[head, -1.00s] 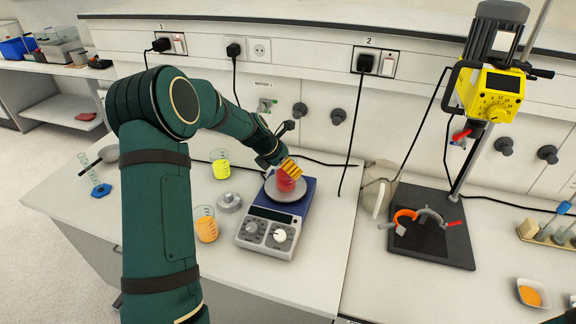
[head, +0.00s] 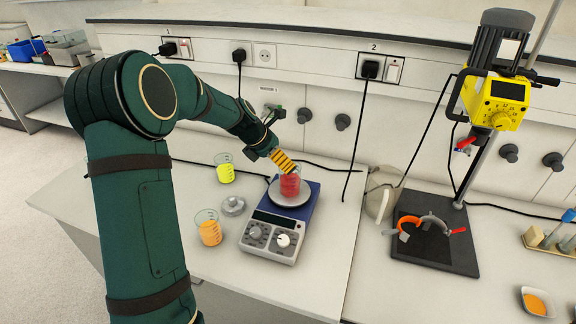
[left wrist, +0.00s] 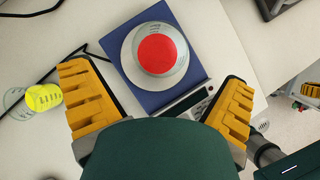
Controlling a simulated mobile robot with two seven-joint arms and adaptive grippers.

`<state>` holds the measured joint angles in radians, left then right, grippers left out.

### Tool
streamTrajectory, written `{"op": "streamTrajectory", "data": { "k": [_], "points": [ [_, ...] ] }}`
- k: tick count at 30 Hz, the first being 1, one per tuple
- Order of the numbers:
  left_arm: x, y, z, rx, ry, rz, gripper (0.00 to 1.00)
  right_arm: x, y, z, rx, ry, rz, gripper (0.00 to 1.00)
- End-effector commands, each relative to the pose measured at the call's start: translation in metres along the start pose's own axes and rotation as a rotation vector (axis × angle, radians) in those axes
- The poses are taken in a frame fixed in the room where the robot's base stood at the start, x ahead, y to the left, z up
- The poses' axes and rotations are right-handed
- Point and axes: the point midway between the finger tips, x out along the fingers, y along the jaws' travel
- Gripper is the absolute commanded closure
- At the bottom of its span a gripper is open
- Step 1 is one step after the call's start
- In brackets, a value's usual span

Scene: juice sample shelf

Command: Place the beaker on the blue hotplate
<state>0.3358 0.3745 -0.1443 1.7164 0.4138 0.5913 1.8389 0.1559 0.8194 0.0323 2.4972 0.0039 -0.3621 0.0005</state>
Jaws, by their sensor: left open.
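The beaker with red liquid (head: 290,184) stands upright on the round grey plate of the blue hotplate (head: 262,222). In the left wrist view the beaker (left wrist: 158,53) sits on the plate of the blue hotplate (left wrist: 199,38), seen from above. My left gripper (head: 281,162) is at the beaker's upper left in the head view, with its yellow fingers partly in front of the rim. In the left wrist view my left gripper (left wrist: 158,95) has its fingers wide apart, with the beaker beyond them and apart from both. My right gripper is not in view.
A beaker of yellow liquid (head: 225,172), a beaker of orange liquid (head: 209,230) and a grey metal piece (head: 233,206) stand left of the hotplate. A white jug (head: 379,192) and a stirrer stand (head: 436,246) are to the right. Bench space in front of the jug is clear.

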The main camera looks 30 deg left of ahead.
Motion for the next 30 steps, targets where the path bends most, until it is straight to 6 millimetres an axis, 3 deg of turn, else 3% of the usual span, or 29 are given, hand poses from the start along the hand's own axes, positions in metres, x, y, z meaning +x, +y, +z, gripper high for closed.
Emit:
{"op": "streamTrajectory", "data": {
  "k": [3, 9, 30],
  "points": [
    [-0.022, 0.0, 0.001, 0.0, -0.002, 0.001, 0.0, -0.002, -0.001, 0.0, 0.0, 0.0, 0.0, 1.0],
    [-0.041, 0.0, 0.0, -0.001, -0.001, 0.001, 0.0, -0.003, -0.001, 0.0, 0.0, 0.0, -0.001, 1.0],
    [-0.043, 0.0, -0.001, -0.001, 0.0, -0.001, 0.0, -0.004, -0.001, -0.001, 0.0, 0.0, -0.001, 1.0]
  ]
}}
